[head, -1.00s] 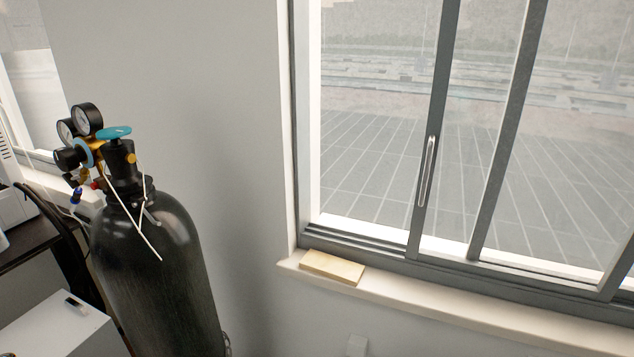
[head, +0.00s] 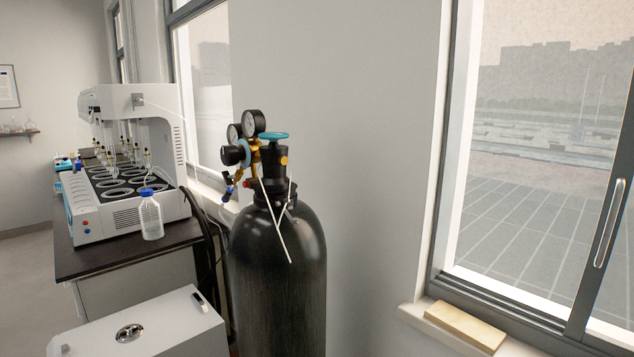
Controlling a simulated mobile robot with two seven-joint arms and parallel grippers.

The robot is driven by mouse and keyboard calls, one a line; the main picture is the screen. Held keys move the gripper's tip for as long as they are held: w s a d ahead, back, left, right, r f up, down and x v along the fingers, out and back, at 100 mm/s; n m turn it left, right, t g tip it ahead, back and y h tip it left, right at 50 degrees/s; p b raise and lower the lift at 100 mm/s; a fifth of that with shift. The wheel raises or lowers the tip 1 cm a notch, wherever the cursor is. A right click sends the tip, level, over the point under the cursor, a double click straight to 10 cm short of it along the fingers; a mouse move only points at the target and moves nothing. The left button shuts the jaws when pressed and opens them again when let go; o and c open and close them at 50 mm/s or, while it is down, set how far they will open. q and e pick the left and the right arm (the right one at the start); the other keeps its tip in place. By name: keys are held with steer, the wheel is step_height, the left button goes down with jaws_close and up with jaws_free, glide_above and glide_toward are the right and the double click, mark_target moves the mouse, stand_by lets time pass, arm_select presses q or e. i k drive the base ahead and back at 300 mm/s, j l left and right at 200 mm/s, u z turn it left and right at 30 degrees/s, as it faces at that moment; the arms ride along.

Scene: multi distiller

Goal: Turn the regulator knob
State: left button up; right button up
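A black gas cylinder (head: 278,285) stands upright near the middle of the head view. Its brass regulator (head: 254,160) sits at the top with two round gauges (head: 254,122). A black regulator knob (head: 232,155) sticks out on the left side of the regulator. A teal valve handwheel (head: 273,136) tops the cylinder valve. A white cord or tie hangs from the valve neck. Neither of my grippers is in view.
A dark bench (head: 125,255) at the left carries a white multi-position distiller (head: 135,110) and a blue-capped bottle (head: 151,215). A white box (head: 150,325) stands in front, left of the cylinder. A wooden block (head: 465,326) lies on the window sill at right.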

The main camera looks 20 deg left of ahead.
mark_target(230, 153)
steer(key=k+u, duration=0.2)
steer(key=u, duration=1.05)
